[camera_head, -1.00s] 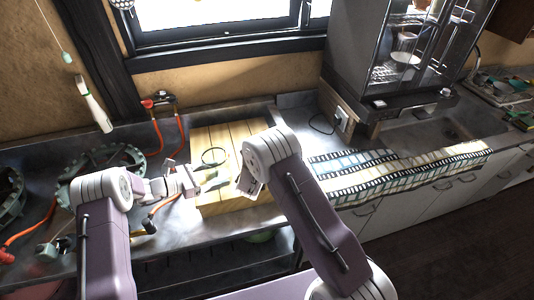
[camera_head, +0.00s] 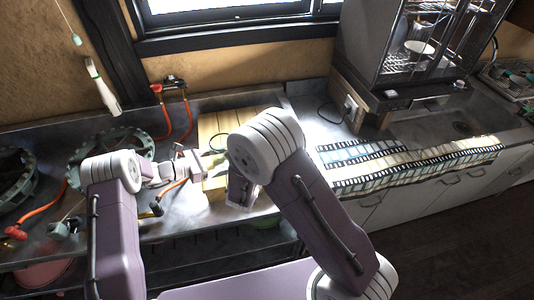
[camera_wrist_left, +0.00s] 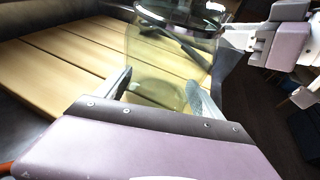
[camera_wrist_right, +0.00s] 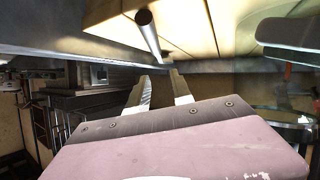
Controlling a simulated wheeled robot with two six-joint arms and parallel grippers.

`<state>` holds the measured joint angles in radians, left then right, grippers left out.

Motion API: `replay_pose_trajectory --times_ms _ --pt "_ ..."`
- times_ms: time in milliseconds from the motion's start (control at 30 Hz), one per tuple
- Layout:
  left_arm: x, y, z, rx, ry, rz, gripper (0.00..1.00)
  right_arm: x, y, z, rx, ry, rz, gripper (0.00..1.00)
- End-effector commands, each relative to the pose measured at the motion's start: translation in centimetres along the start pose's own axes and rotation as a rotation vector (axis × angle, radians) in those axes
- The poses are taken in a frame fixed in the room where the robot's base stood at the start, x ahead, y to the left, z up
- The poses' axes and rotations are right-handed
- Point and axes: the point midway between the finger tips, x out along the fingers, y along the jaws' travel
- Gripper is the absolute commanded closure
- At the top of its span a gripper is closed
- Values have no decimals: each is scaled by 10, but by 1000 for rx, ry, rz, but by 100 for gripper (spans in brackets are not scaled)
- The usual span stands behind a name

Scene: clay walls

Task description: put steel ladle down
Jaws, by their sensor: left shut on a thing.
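A grey metal tube with a dark round end (camera_wrist_right: 147,32), which may be the steel ladle's handle, shows in the right wrist view just beyond the fingertips. The rest of it is hidden, and I cannot clearly make out a ladle in the head view. My right gripper (camera_wrist_right: 160,84) has its fingers apart; in the head view it is low by the wooden board, partly behind my right arm. My left gripper (camera_head: 194,164) is shut on a clear yellowish glass vessel (camera_wrist_left: 150,60) with a dark rim, over the board's left part.
The slatted wooden board (camera_wrist_left: 60,60) lies on the metal counter. Burner rings (camera_head: 118,140) and orange hoses (camera_head: 190,118) are on the left. A film-strip patterned runner (camera_head: 400,165) lies right of the board. A glass-fronted cabinet (camera_head: 420,50) stands at the back right.

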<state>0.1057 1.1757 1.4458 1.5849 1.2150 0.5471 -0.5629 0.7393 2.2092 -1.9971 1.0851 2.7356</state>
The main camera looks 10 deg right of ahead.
Motion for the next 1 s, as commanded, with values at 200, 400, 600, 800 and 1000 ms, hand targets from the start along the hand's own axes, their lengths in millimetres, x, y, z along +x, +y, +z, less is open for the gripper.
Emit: replay_pose_trajectory --times_ms 200,400,600,800,1000 --pt "0 0 0 0 1 0 45 -1 50 10 -92 -115 139 72" --pt "0 0 0 0 1 0 45 -45 153 62 -285 -581 313 72" --pt "0 0 0 0 1 0 45 -115 175 111 -311 -1002 109 72" --pt "0 0 0 0 1 0 45 -153 146 117 -236 -1091 -233 72" --pt "0 0 0 0 0 -1 45 -158 128 104 -196 -1022 -397 72"
